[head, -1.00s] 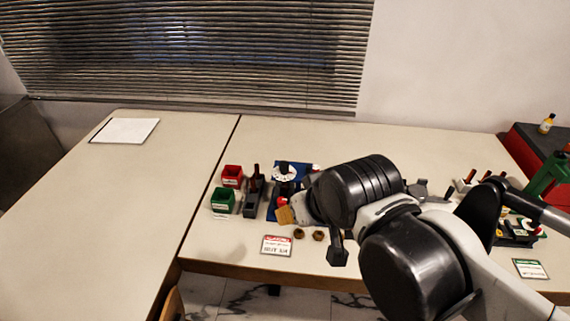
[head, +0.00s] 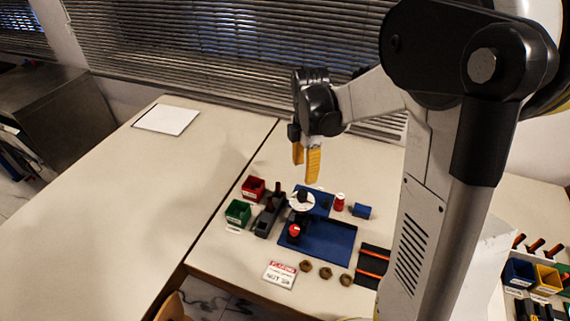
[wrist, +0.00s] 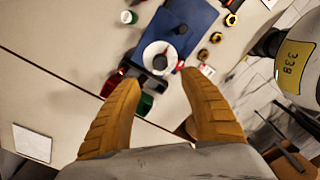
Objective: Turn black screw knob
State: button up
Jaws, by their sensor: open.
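The black screw knob (head: 302,195) stands over a white round dial (head: 296,204) on the blue gauge rig (head: 327,245). In the wrist view a dark knob (wrist: 160,62) shows within the white dial (wrist: 150,50). My gripper (head: 305,172) has yellow fingers pointing down, above the dial and apart from it. In the wrist view my gripper (wrist: 160,78) is open and empty, with the dial beyond the gap between its fingertips.
Red (head: 253,188) and green (head: 238,212) bins and a dark holder (head: 268,216) stand left of the rig. Brass rings (head: 326,272) and a sign (head: 281,273) lie in front. The left table (head: 130,220) is mostly clear.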

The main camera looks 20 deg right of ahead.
aim_at(303, 192)
jog(key=shift+w+f, duration=0.1)
jog(key=shift+f, duration=0.25)
notch_tip(303, 192, down, 10)
jog(key=b, duration=0.3)
jog(key=shift+f, duration=0.15)
jog(key=shift+c, duration=0.6)
grip_shut()
